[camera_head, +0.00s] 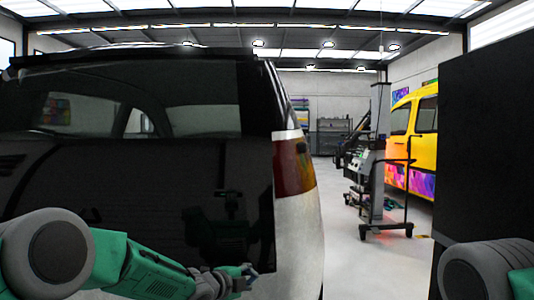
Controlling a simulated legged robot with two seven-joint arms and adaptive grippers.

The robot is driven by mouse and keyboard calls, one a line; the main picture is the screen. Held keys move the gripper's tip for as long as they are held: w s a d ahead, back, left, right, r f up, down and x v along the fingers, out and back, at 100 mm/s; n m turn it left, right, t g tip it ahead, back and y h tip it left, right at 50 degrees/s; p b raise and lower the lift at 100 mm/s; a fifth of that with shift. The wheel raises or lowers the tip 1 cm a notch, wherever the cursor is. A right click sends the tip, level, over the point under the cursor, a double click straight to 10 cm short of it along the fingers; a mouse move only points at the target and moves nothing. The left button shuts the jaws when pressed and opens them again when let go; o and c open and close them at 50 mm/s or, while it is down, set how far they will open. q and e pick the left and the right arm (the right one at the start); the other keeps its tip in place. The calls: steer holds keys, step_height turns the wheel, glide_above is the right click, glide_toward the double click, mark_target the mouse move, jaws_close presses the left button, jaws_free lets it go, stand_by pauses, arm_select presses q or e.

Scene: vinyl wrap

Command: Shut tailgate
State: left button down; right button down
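The dark tailgate (130,185) of a white car (297,225) fills the left half of the head view. Its upper part is a window (185,105) through which the cabin shows. It hangs down across the car's rear, beside the red tail light (293,165); I cannot tell whether it is latched. My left gripper (245,274) is low, in front of the tailgate's lower right corner. I cannot tell whether it touches the panel, and its fingers are too small to judge. My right arm shows only at the bottom right; its gripper is out of view.
A tall black panel (487,140) stands close on the right. A wheeled equipment cart (372,170) stands beyond the car, near a yellow van (415,145) with colourful wrap. The pale floor (360,262) between the car and the black panel is clear.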

arm_select(q)
steer(key=shift+w+f, duration=0.6)
steer(key=shift+w, duration=0.25)
arm_select(e)
steer(key=shift+w+d+f, duration=0.2)
steer(key=shift+w+d, duration=0.2)
steer(key=shift+w, duration=0.05)
arm_select(q)
steer(key=shift+s, duration=0.1)
